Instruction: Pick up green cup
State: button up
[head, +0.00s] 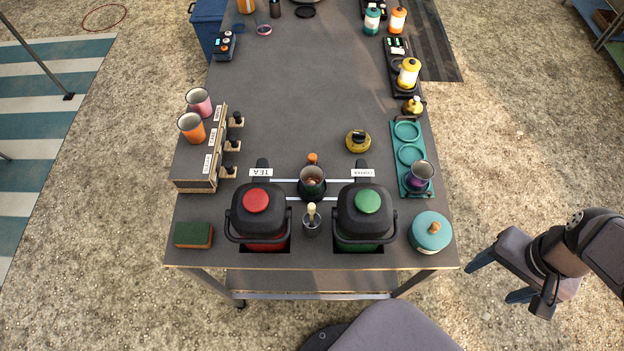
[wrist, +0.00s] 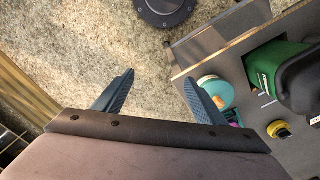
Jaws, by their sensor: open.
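My gripper (head: 493,280) is open and empty, off the right side of the table and to the right of the teal pot. In the wrist view its two fingers (wrist: 160,79) are spread over bare ground. No plainly green cup stands out. The closest match is a dark, greenish cup (head: 313,190) between the two dispensers in the head view; its inside looks coppery, and I cannot tell its colour surely. It stands well to the left of my gripper. I cannot make it out in the wrist view.
The red tea dispenser (head: 265,243) and green coffee dispenser (head: 360,243) flank that cup. A teal lidded pot (head: 430,232) sits at the near right corner. A purple cup (head: 420,175) stands on a teal tray (head: 396,131). Orange (head: 190,126) and pink (head: 199,102) cups stand on the left box.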

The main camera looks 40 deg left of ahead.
jog(key=w+a+r+n+p, duration=0.1)
jog(key=w+a, duration=0.2)
jog(key=a, duration=0.3)
jog(key=w+a+r+n, duration=0.2)
jog(key=a, duration=0.5)
jog(key=n+p, duration=0.1)
jog(key=n, duration=0.3)
send_over(312, 178)
jog(key=d, duration=0.4)
jog(key=shift+s+f, duration=0.15)
jog(key=shift+s+a+f+n+p, duration=0.2)
jog(key=shift+a+f+n+p, duration=0.45)
jog(key=shift+f, duration=1.2)
jog(key=shift+s+a+f+n+p, duration=0.25)
jog(key=shift+f+n, duration=0.85)
jog(key=shift+f, duration=0.7)
jog(key=shift+s+a+f+n+p, duration=0.15)
jog(key=shift+a+f+n+p, duration=0.5)
jog(key=shift+f, duration=1.2)
jog(key=shift+d, duration=0.3)
jog(key=c, duration=1.1)
